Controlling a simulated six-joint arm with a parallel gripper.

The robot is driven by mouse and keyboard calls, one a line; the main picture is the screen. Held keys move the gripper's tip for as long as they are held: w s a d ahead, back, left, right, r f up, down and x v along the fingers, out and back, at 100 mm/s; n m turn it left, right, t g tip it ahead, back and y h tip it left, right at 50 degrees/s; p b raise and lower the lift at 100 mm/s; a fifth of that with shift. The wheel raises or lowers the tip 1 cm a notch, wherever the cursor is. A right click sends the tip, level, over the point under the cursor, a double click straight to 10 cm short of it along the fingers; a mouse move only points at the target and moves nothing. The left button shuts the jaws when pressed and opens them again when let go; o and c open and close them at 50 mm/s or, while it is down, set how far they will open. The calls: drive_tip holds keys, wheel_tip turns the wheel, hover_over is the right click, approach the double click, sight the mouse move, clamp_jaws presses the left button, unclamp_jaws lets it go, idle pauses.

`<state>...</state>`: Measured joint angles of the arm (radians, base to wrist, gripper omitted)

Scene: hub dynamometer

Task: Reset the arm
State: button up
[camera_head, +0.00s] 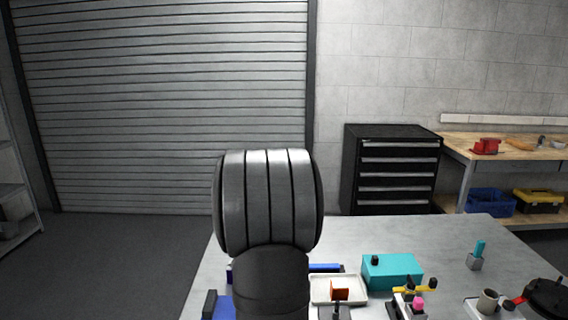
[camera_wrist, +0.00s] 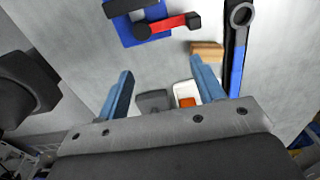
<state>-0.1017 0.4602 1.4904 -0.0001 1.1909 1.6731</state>
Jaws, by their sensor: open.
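My gripper (camera_wrist: 161,66) is open in the wrist view, its two blue fingers spread apart with nothing between the tips. Beyond the fingertips, a red lever arm (camera_wrist: 172,24) with dark ends sits on a blue plate (camera_wrist: 120,8). The fingers are apart from it in the picture. In the head view my own dark and grey arm link stands in front of the table and hides part of it; the gripper does not show there.
A black-and-blue bar (camera_wrist: 237,50) and a wooden block (camera_wrist: 207,50) lie right of the lever.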

drive_tip(key=s+a, duration=0.2)
drive_tip(key=a, duration=0.9)
drive_tip(key=shift+s+a+f, duration=0.2)
drive_tip(key=shift+s+a, duration=0.05)
drive_tip(key=shift+a, duration=0.05)
drive_tip(key=shift+d, duration=0.1)
drive_tip(key=w+d, duration=0.2)
drive_tip(key=d, duration=1.9)
drive_tip(key=shift+w+d+r, duration=0.3)
drive_tip(key=shift+r, duration=0.1)
